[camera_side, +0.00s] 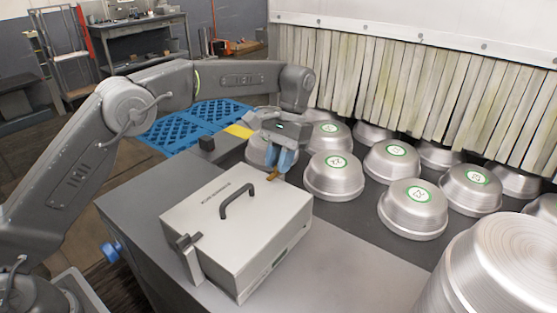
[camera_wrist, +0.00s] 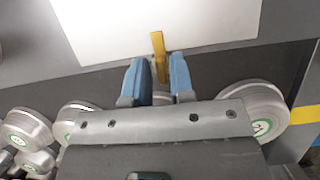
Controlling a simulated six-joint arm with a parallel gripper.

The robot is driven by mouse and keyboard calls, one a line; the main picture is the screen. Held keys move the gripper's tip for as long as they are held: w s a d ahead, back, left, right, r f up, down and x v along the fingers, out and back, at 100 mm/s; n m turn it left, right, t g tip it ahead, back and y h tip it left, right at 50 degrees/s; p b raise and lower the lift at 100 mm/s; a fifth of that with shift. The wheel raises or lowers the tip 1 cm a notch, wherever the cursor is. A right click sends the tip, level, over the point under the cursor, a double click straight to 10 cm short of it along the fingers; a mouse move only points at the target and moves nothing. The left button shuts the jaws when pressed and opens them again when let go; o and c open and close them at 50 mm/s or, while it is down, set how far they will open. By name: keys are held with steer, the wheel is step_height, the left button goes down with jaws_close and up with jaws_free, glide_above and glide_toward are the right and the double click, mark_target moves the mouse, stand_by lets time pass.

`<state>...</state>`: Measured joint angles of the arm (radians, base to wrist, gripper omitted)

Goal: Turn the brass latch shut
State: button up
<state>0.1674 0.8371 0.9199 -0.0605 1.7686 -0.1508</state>
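The brass latch (camera_wrist: 158,54) is a narrow strip at the edge of the pale grey box (camera_wrist: 110,22), standing about square to that edge in the wrist view. In the side view a small piece of the latch (camera_side: 272,176) shows at the box's far edge, below my fingertips. The box (camera_side: 235,226) has a dark carrying handle (camera_side: 238,198) on its lid. My gripper (camera_side: 281,160) is over that far edge with its blue fingers apart. In the wrist view my gripper (camera_wrist: 157,68) has one finger on each side of the latch, with gaps showing.
Several upturned metal pans (camera_side: 337,175) with green labels stand close behind the gripper and to the right. Hanging strips (camera_side: 400,88) close off the back.

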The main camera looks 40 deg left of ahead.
steer(key=shift+o, duration=0.9)
step_height(320, 180, up, 4)
steer(key=shift+f, duration=0.15)
steer(key=s+a+r, duration=0.3)
steer(key=a+r, duration=0.4)
steer(key=a, duration=0.4)
steer(key=shift+a, duration=0.15)
steer(key=shift+r, duration=0.1)
